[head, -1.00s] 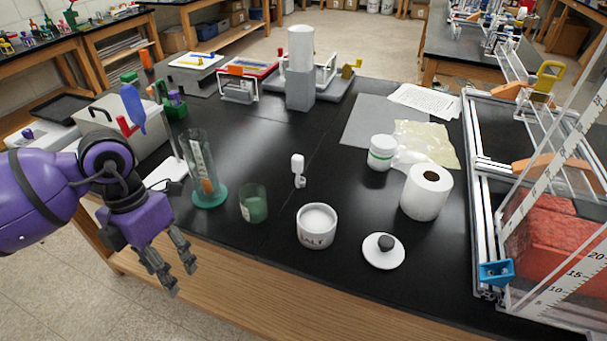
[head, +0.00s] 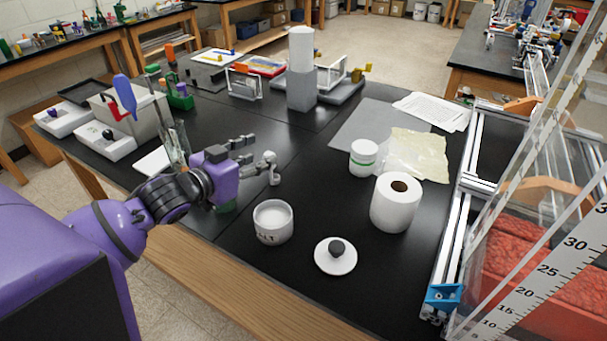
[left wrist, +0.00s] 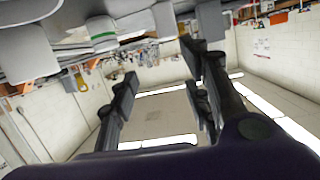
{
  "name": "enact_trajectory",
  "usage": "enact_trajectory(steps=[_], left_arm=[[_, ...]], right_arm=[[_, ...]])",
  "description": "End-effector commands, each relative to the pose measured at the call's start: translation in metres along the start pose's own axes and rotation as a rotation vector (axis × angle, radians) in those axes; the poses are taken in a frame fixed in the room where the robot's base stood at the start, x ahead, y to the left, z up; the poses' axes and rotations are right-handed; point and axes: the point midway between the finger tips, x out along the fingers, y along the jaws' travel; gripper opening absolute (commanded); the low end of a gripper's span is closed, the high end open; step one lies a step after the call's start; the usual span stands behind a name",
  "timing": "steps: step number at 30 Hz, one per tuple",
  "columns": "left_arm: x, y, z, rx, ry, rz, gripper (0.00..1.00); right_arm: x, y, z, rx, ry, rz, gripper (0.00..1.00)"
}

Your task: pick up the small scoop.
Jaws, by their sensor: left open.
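The small scoop (head: 273,170) is a small white piece on the black bench top, in the middle of the head view behind the salt jar. My left gripper (head: 253,149) is open, with its fingers pointing right just left of the scoop. In the head view the fingers nearly meet the scoop's edge; I cannot tell whether they touch. In the left wrist view my open fingers (left wrist: 165,92) have a clear gap between them with nothing held. I cannot make out the scoop with certainty there. My right gripper is not in view.
The open salt jar (head: 273,222) and its knobbed lid (head: 335,257) stand nearby in front. My left arm partly covers the glass cylinder (head: 178,145). Bench around the scoop's right is clear.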

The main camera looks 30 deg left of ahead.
Motion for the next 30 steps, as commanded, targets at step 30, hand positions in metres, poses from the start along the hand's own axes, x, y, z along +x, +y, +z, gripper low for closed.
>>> enact_trajectory(steps=[30], left_arm=[[0.076,-0.016,0.043,-0.062,-0.148,-0.05,0.44]], right_arm=[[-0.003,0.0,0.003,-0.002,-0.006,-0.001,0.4]])
